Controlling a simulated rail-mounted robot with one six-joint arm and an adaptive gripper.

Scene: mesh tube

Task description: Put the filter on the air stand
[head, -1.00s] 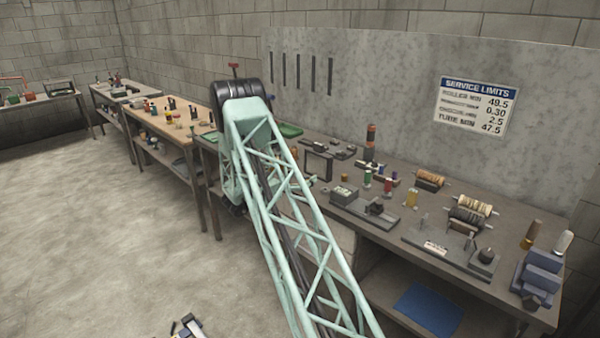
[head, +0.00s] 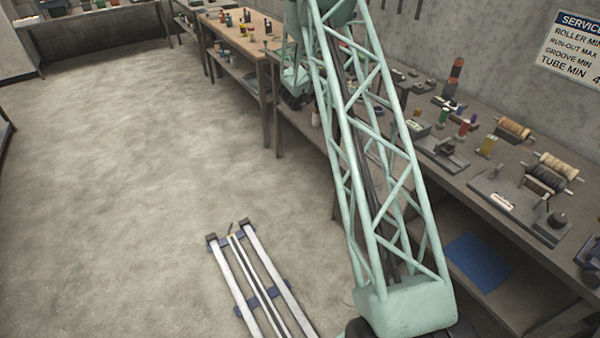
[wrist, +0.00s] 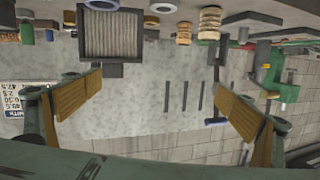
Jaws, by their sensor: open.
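My gripper (wrist: 158,82) is open and empty in the wrist view, its two wood-coloured finger pads wide apart at left and right. The wrist view is upside down, with the bench at the top. A grey pleated panel in a dark frame (wrist: 111,36), likely the filter, stands on the bench beyond the fingers, nearer the left one. It is not between the pads. I cannot tell for sure which thing is the air stand. In the head view my lattice arm hides part of the bench, and I cannot make out the fingers or the panel there.
Tan ribbed cylinders (wrist: 210,22) stand on the bench, and a green device (wrist: 283,80) is at right in the wrist view. The crowded grey bench (head: 415,185) runs along the wall, with a blue sheet (head: 477,262) beneath. Floor (head: 130,200) left of the rails (head: 262,290) is clear.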

